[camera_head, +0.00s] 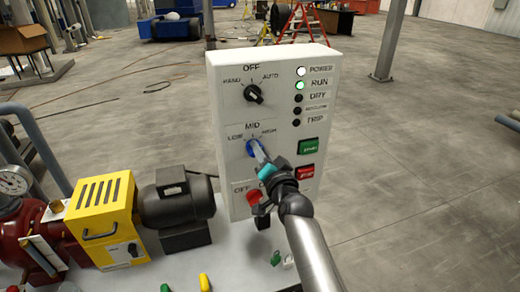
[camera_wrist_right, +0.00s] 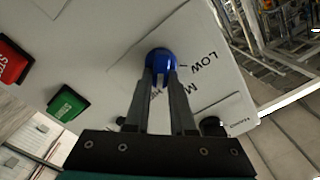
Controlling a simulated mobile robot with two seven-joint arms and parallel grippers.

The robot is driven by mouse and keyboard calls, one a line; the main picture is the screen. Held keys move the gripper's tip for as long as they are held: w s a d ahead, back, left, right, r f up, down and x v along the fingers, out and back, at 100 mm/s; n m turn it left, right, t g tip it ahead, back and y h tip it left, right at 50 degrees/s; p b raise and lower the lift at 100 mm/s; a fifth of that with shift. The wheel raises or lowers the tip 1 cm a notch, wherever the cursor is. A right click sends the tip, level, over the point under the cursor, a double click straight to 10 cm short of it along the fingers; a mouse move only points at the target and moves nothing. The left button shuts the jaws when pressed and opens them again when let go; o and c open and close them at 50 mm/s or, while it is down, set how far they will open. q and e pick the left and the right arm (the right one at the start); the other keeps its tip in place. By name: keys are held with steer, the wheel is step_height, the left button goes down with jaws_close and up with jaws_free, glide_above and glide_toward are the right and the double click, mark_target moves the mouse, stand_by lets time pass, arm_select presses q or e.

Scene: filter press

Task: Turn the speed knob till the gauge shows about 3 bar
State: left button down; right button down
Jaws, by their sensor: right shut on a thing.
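The blue speed knob (camera_head: 252,148) sits on the white control panel (camera_head: 226,110) below the MID mark, with LOW and HIGH to its sides. My right gripper (camera_head: 257,153) comes in from the lower right and is shut on the knob. In the right wrist view both fingers (camera_wrist_right: 161,88) close around the blue knob (camera_wrist_right: 160,62). Its exact setting is hard to read behind the fingers. A round white gauge (camera_head: 12,182) shows at the far left edge, partly cut off; its needle is too small to read. My left gripper is not in view.
The panel has a black selector (camera_head: 254,94), a lit white POWER lamp (camera_head: 301,71), a lit green RUN lamp (camera_head: 299,85), a green button (camera_head: 308,146) and a red button (camera_head: 305,171). A yellow box (camera_head: 98,219) and dark motor (camera_head: 176,203) stand left of it.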

steer(key=shift+m, duration=0.3)
steer(key=c, duration=0.8)
jaws_free()
steer(key=shift+o, duration=0.2)
steer(key=shift+w, duration=0.1)
steer(key=v, duration=1.5)
steer(key=shift+d, duration=0.1)
